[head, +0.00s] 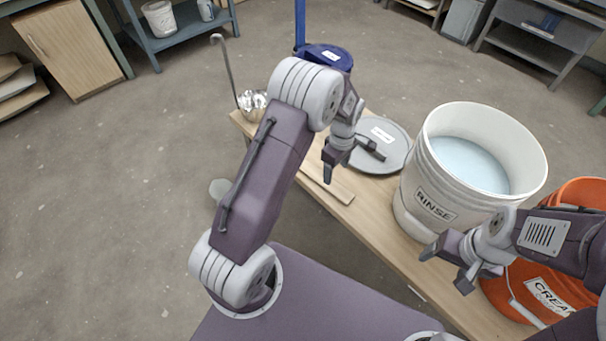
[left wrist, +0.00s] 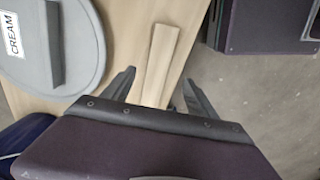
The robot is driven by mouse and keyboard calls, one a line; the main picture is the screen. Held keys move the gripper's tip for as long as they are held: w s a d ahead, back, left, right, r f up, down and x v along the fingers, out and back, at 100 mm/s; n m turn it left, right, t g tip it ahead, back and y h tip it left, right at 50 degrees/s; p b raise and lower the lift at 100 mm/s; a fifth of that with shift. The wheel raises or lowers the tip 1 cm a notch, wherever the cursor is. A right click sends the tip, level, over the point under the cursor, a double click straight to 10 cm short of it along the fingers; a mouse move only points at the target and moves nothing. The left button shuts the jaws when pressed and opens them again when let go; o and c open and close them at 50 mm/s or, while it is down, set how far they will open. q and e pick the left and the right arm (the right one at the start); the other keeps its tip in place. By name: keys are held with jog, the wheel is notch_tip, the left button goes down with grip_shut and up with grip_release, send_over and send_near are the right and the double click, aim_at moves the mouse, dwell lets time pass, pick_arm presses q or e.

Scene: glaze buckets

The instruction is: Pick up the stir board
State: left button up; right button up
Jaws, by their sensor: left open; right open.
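The stir board (head: 337,190) is a flat, pale wooden strip lying on the wooden bench near its left edge. In the left wrist view the stir board (left wrist: 161,58) runs away between the fingertips, its near end partly hidden by the gripper body. My left gripper (head: 353,168) is open and empty above the bench, over the board, with part of the board hidden behind it. Its spread fingers (left wrist: 156,82) lie on either side of the board in the wrist view. My right gripper (head: 444,272) is open and empty, in front of the white bucket.
A grey lid (head: 372,158) labelled CREAM in the wrist view lies beside the board. A white RINSE bucket (head: 422,180) of pale liquid and an orange bucket (head: 535,277) stand right. A ladle (head: 228,65) and blue lidded item (head: 330,57) stand at the far end.

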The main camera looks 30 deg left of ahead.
aim_at(335, 188)
pick_arm(q)
jog(key=shift+d, duration=0.1)
jog(key=shift+f, duration=0.35)
notch_tip(335, 188, down, 3)
jog(key=shift+f+b, duration=0.1)
jog(key=shift+b, duration=0.9)
jog(key=f+b, duration=0.3)
jog(key=f, duration=0.2)
jog(key=shift+d+f, duration=0.1)
jog(key=shift+d, duration=0.1)
grip_shut()
